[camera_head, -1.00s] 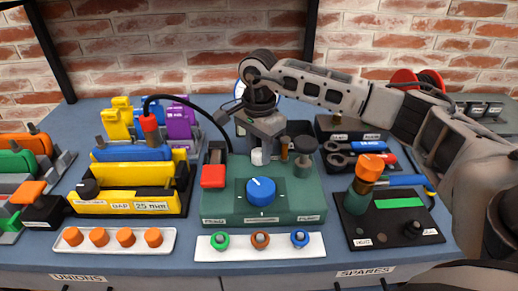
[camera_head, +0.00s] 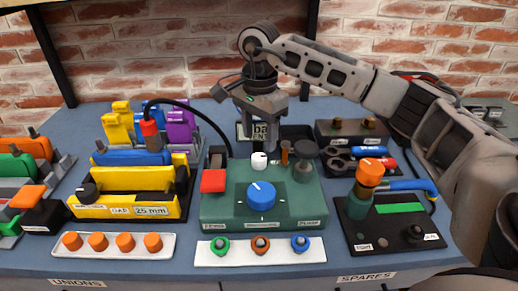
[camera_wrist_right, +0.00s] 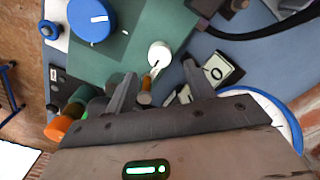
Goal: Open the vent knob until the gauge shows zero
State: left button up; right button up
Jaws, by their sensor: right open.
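The green pump block (camera_head: 225,208) carries a large blue knob (camera_head: 261,196) and a small white knob (camera_head: 259,161), which looks like the vent knob. My right gripper (camera_head: 258,138) is open and empty, above and behind the white knob. In the right wrist view the white knob (camera_wrist_right: 159,53) is just beyond and between the open fingers (camera_wrist_right: 161,88), apart from them. A blue-rimmed round dial (camera_wrist_right: 288,112), probably the gauge, is partly cut off by the gripper there. I cannot read its needle. In the head view its face is hidden. My left gripper is out of view.
A brass post (camera_head: 284,153) and a dark grey cap (camera_head: 304,164) stand right of the white knob. A red block (camera_head: 213,181) is at left, with a black hose (camera_head: 205,113) arching behind. A white strip (camera_head: 225,252) with coloured rings lies in front.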

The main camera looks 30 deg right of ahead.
aim_at(259, 157)
notch_tip(259, 157, up, 10)
jog(key=shift+r, duration=0.15)
dwell(0.6)
